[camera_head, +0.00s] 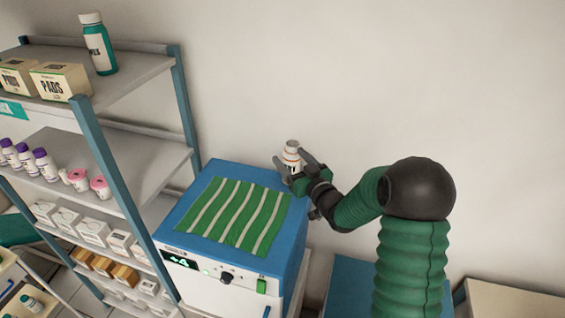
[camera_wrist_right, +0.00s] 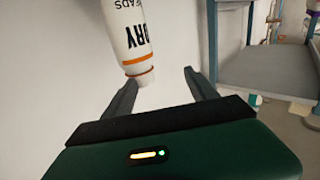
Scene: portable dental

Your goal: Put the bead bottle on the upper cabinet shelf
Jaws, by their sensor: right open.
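The bead bottle (camera_head: 291,155) is white with orange bands and dark lettering. It is just behind the back right of the blue-topped unit in the head view; what supports it is hidden. My right gripper (camera_head: 290,164) is open, its fingers around or just short of the bottle's lower part. In the right wrist view the bottle (camera_wrist_right: 133,35) is ahead of the gripper (camera_wrist_right: 155,88), with one end near the gap between the fingertips. Whether they touch cannot be told. The upper shelf (camera_head: 140,72) is at the left. My left gripper is out of view.
The upper shelf holds a teal bottle (camera_head: 97,44) and pads boxes (camera_head: 60,82); its right part is bare. Blue posts (camera_head: 110,155) bound the rack. Lower shelves hold small bottles, cups and cartons. A striped green cloth (camera_head: 235,212) covers the blue-topped unit (camera_head: 207,175).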

